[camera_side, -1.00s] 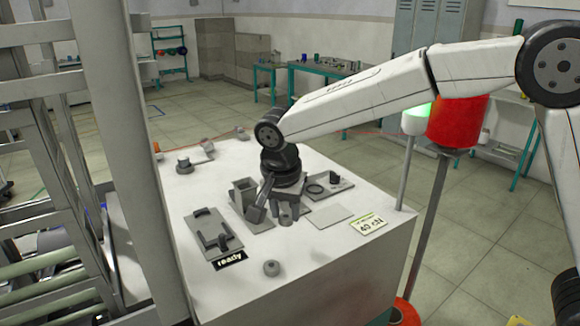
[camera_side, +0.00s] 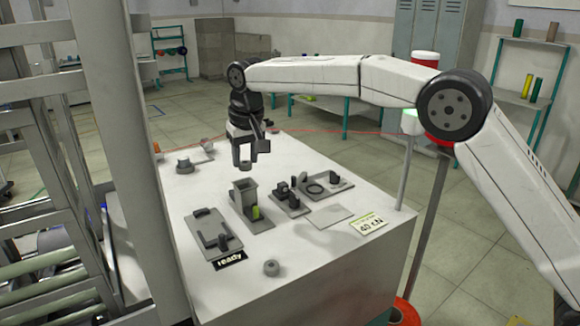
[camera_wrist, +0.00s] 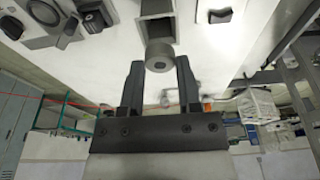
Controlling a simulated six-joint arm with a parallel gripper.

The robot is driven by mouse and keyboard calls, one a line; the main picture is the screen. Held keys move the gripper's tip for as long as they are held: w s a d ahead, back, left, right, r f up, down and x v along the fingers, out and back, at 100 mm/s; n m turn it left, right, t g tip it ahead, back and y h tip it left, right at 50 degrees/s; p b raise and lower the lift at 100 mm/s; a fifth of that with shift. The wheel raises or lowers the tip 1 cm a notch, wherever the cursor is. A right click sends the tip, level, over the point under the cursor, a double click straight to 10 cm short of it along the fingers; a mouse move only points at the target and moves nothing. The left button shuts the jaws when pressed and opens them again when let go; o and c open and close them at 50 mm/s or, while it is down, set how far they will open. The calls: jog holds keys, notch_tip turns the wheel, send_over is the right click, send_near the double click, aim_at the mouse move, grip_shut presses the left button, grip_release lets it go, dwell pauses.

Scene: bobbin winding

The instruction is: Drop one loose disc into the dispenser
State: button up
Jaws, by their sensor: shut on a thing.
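My gripper (camera_side: 245,163) is shut on a grey disc (camera_wrist: 158,56), a short round piece with a dark centre, between its two fingertips. In the side view the held disc hangs well above the table at the gripper's lower end. The dispenser (camera_side: 244,190) is an upright grey square box with an open top on a plate, with a yellow-green patch at its base. The held disc is above the dispenser's top in the side view, apart from it. In the wrist view the dispenser's opening (camera_wrist: 157,8) lies just beyond the disc.
A small grey round piece (camera_side: 271,268) lies near the table's front edge. A plate with a bracket (camera_side: 213,232) is left of the dispenser. Plates with small fixtures (camera_side: 291,198) and a ring (camera_side: 314,188) are to its right. Round pieces (camera_side: 184,166) stand at the back left.

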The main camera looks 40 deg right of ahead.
aim_at(245, 161)
jog(key=shift+w+d+r+n, duration=0.15)
jog(key=shift+w+r+n, duration=0.15)
jog(key=shift+w+n, duration=0.35)
jog(key=shift+f, duration=0.15)
jog(key=shift+f, duration=1.9)
jog(key=shift+f, duration=0.6)
dwell(1.0)
jog(key=o, duration=1)
jog(key=shift+r, duration=0.15)
jog(key=shift+r, duration=3.4)
